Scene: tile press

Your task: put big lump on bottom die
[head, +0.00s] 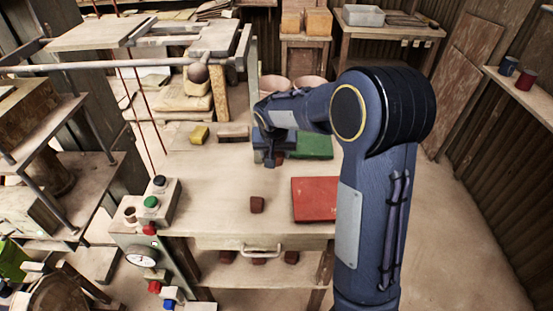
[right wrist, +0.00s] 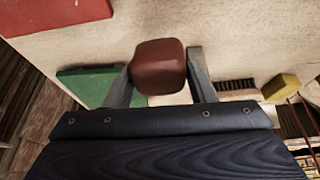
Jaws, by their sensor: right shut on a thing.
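My right gripper (head: 270,158) is over the far part of the wooden table. In the right wrist view its fingers (right wrist: 160,80) are shut on a smooth red-brown lump (right wrist: 158,66), which sits between the tips. In the head view the arm and gripper mostly hide that lump. A smaller-looking dark red lump (head: 257,205) lies on the table nearer the front. The press (head: 240,62) stands at the back left, with pale blocks (head: 184,100) under its round knob. I cannot tell for sure which part is the bottom die. My left gripper is out of view.
A green board (head: 312,146) and a red board (head: 314,199) lie on the table's right side. A yellow block (head: 199,134) and a brush (head: 233,132) lie at the back. A control box (head: 153,205) stands at the left edge. Several red-brown pieces (head: 291,257) lie on the lower shelf.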

